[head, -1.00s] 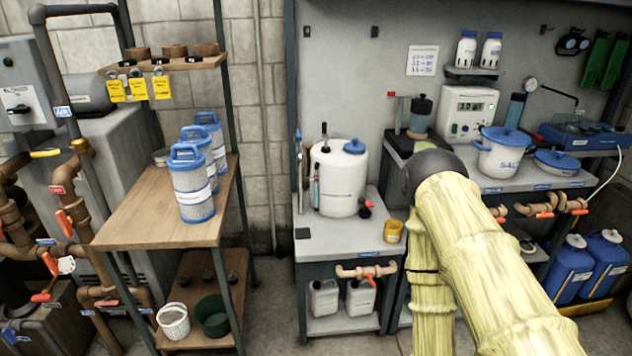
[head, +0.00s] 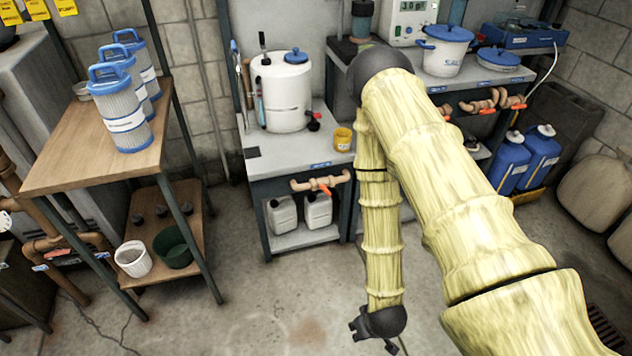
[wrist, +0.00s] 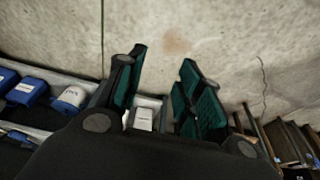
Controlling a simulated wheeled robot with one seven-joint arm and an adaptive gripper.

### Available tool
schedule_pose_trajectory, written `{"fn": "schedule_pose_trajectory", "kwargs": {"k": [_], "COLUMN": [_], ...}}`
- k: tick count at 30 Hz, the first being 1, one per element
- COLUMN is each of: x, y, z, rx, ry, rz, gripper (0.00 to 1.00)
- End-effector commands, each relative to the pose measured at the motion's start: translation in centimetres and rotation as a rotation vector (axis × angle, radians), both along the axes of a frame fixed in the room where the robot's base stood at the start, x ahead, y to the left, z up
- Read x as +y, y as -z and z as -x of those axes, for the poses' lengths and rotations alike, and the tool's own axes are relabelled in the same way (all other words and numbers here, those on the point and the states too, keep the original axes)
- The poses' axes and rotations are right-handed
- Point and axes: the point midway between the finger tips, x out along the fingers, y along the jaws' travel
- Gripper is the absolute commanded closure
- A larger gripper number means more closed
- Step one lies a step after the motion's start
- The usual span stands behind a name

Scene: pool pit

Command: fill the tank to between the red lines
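The tank, a white drum with a blue lid (head: 282,90), stands upright on the grey bench in the head view. A thin upright tube (head: 259,103) runs along its left side; red lines on it are too small to tell. A black tap (head: 313,122) with a red part is low on its right side. My gripper (head: 373,335) hangs low over the floor, in front of and below the bench, well apart from the tank. In the wrist view its two green-padded fingers (wrist: 162,68) are spread with nothing held between them.
A yellow cup (head: 343,139) stands on the bench near the tap. A pipe with a red-handled valve (head: 320,184) crosses the bench front, above white jugs (head: 283,215). Blue canisters (head: 511,160) stand at right, a wooden shelf (head: 95,150) at left. The floor (head: 230,310) in front is clear.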

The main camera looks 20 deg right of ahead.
Motion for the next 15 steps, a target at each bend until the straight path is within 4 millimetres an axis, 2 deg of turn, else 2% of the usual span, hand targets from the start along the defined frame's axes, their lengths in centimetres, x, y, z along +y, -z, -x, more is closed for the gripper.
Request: {"fn": "schedule_pose_trajectory", "kwargs": {"k": [1, 6, 11, 15], "x": [-0.1, -0.5, -1.1, -1.6], "y": [2.2, 4.2, 5.0, 4.9], "z": [-2.7, -11.0, -18.4, -24.5], "rx": [-0.066, -0.284, -0.488, -0.663], "ry": [-0.02, -0.098, -0.161, -0.212], "rz": [0.004, 0.035, 0.079, 0.131], "gripper": [0.64, 0.64, 0.64, 0.64]}}
